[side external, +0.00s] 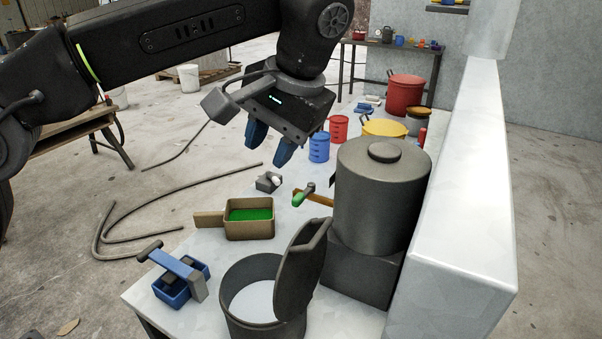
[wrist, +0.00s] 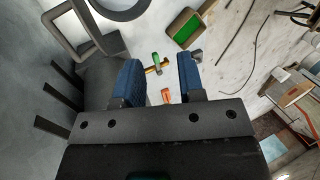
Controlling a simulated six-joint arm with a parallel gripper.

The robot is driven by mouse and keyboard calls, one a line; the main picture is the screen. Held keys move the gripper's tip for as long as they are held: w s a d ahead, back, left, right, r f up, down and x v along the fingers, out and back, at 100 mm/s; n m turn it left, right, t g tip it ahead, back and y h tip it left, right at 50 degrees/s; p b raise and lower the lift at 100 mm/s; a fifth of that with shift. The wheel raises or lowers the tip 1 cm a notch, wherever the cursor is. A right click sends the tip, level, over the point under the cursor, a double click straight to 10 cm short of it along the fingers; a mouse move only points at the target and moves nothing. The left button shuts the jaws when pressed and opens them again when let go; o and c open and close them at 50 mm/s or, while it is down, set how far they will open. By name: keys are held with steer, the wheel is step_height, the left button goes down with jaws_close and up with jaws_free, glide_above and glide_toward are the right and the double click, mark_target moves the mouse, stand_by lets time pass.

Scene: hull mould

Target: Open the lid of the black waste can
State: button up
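The black waste can (side external: 240,318) is at the bottom of the side view, cut off by the lower edge. Its round mouth is uncovered and the pale inside shows. Its lid (side external: 303,265) stands up steeply at the right of the rim, tilted open. In the wrist view the can's rim (wrist: 138,14) appears partly at the top edge. My gripper (side external: 267,153) is above the far part of the table, well apart from the can and lid. Its two blue fingers are spread with nothing between them; the wrist view also shows the open gripper (wrist: 160,72).
A large dark lidded pot (side external: 375,215) stands on a dark block right of the lid. A tray with green inside (side external: 250,230) and a blue caddy (side external: 172,285) lie left of the can. Blue (side external: 319,147) and red (side external: 339,128) containers stand beyond my gripper. A pale wall (side external: 465,200) bounds the right.

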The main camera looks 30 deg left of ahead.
steer(key=shift+w+a+r, duration=0.15)
steer(key=shift+a+r, duration=0.3)
steer(key=shift+a, duration=0.25)
steer(key=shift+w+a+r, duration=0.1)
steer(key=shift+a+r, duration=0.3)
steer(key=shift+a, duration=0.3)
